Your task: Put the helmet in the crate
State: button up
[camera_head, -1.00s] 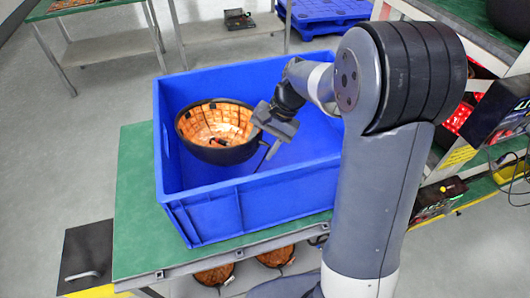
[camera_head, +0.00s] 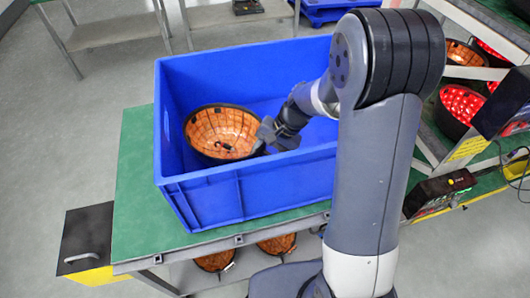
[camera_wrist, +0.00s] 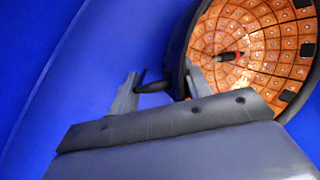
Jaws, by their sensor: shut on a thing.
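The helmet (camera_head: 222,131) is a black-rimmed bowl with an orange, light-studded lining, its open side facing up. It is inside the blue crate (camera_head: 240,191), toward the left part, below the crate's top edge. Whether it touches the crate floor I cannot tell. My gripper (camera_head: 264,134) reaches into the crate at the helmet's right side and is shut on its rim. In the wrist view the helmet (camera_wrist: 255,45) fills the upper right, and my gripper (camera_wrist: 160,88) has its fingers at the helmet's near edge. Blue crate wall (camera_wrist: 90,70) surrounds them.
The crate stands on a green-topped table (camera_head: 135,190). More similar helmets (camera_head: 277,243) sit on the shelf below. A rack with red-lit helmets (camera_head: 461,103) stands at the right. The right part of the crate is largely hidden by my arm.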

jog(key=o, duration=1.3)
jog(key=shift+r, duration=0.2)
jog(key=b+v, duration=0.1)
jog(key=v, duration=1)
jog(key=shift+d+r, duration=0.2)
jog(key=shift+r, duration=0.15)
